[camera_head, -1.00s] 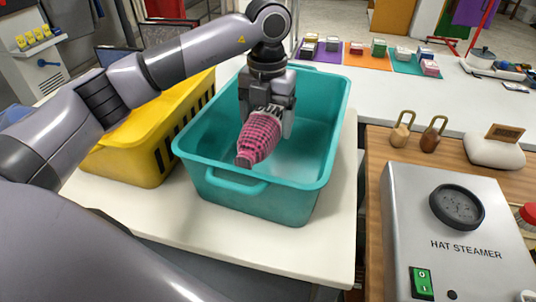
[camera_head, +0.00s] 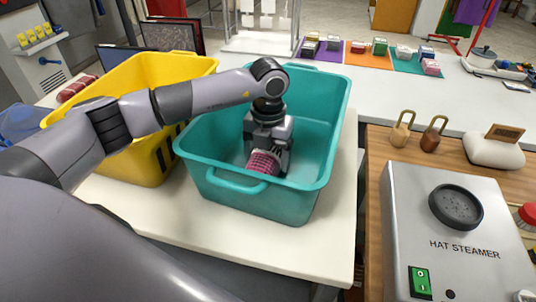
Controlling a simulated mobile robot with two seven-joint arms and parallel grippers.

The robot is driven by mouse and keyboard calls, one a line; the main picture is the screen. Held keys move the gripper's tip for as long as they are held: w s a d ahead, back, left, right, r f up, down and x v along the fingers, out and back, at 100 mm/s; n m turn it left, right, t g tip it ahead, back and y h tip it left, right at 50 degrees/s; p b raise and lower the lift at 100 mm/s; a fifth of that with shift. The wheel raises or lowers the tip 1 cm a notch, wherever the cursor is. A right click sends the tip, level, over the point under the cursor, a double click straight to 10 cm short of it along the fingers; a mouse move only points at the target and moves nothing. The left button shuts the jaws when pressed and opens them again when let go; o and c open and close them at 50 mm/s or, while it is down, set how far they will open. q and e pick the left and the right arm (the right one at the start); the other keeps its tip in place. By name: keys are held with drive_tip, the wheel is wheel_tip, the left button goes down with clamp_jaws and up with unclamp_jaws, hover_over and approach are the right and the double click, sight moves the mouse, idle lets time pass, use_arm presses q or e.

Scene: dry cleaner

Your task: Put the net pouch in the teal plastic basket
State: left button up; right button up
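The net pouch (camera_head: 263,162) is pink with a dark grid pattern. It is low inside the teal plastic basket (camera_head: 322,160), near its front wall, which hides the pouch's lower part. My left gripper (camera_head: 268,150) reaches down into the basket from above, with its fingers at the pouch. One finger shows at the pouch's right side. The fingertips are partly hidden, so I cannot tell whether they still grip the pouch or whether it touches the basket floor. My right gripper is not in view.
A yellow basket (camera_head: 150,72) stands directly left of the teal one on the white table (camera_head: 200,223). A hat steamer (camera_head: 455,235) stands on a wooden surface at the right. Small boxes on coloured mats (camera_head: 368,55) lie at the back.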

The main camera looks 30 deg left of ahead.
use_arm(q)
drive_tip(key=o, duration=1.2)
drive_tip(key=shift+f, duration=0.1)
wheel_tip(320, 180, up, 12)
drive_tip(key=shift+r+b, duration=0.15)
drive_tip(key=shift+b, duration=0.35)
